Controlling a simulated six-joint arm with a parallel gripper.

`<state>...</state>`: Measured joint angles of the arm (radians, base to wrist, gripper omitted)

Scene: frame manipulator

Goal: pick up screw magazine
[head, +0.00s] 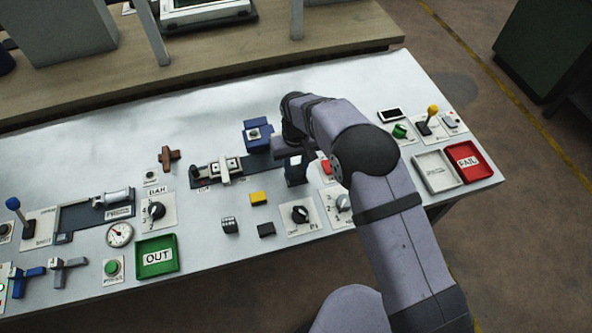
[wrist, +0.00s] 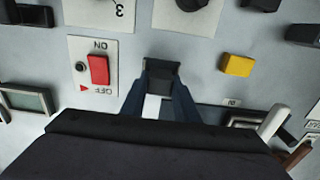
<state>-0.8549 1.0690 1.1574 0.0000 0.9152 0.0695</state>
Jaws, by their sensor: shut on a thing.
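My gripper (wrist: 160,92) points down at the table in the wrist view, with its two dark blue fingers close together. Between the fingers is a small dark block with a pale strip below it; I take the dark block to be the screw magazine (wrist: 162,71). The fingers are shut on it. In the head view my gripper (head: 296,172) is over the middle right of the table, and my arm partly covers it. The magazine cannot be told clearly from the fingers there, nor whether it touches the table.
A red ON/OFF switch (wrist: 98,68) and a yellow block (wrist: 237,65) lie on either side of the gripper. A blue box (head: 257,136) stands behind it. A rail fixture (head: 218,171) and a dial (head: 300,214) are close by. The table's back left is clear.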

